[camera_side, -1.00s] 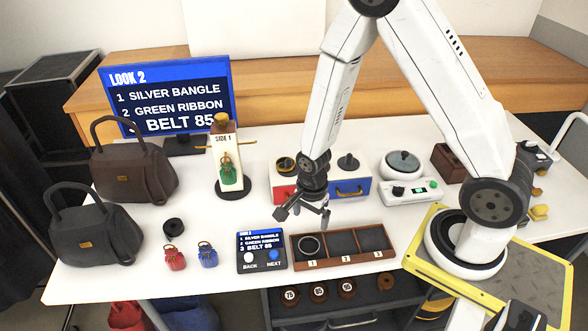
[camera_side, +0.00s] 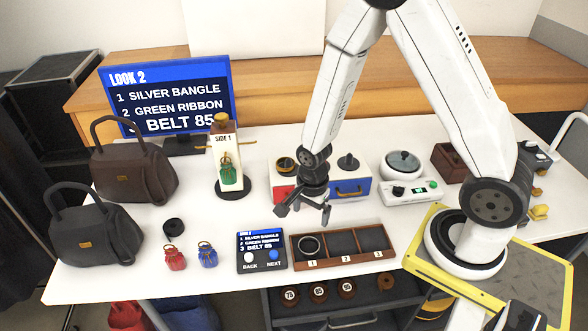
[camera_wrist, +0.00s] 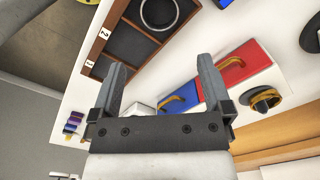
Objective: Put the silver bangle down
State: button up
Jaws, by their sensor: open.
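The silver bangle (camera_side: 309,246) lies in the compartment marked 1 of the brown wooden tray (camera_side: 344,262). In the wrist view it shows as a ring (camera_wrist: 158,13) in a dark-lined compartment of the tray (camera_wrist: 187,10). My gripper (camera_side: 305,212) is open and empty, above the table just behind the tray. In the wrist view its two fingers (camera_wrist: 160,85) stand wide apart with nothing between them, and the bangle is apart from them. Compartments 2 and 3 show no item in the side view.
A box with red (camera_side: 284,191) and blue (camera_side: 350,190) drawers stands behind my gripper. A button panel (camera_side: 262,250) sits left of the tray. Red (camera_side: 174,257) and blue (camera_side: 207,255) pouches stand further left. A screen (camera_side: 168,97) lists the silver bangle first.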

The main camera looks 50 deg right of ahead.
jog(key=s+r+n+t, duration=0.2)
jog(key=s+r+n, duration=0.1)
jog(key=r+n, duration=1)
jog(key=n, duration=0.4)
jog(key=shift+r+n+t, duration=0.3)
jog(key=shift+r, duration=0.05)
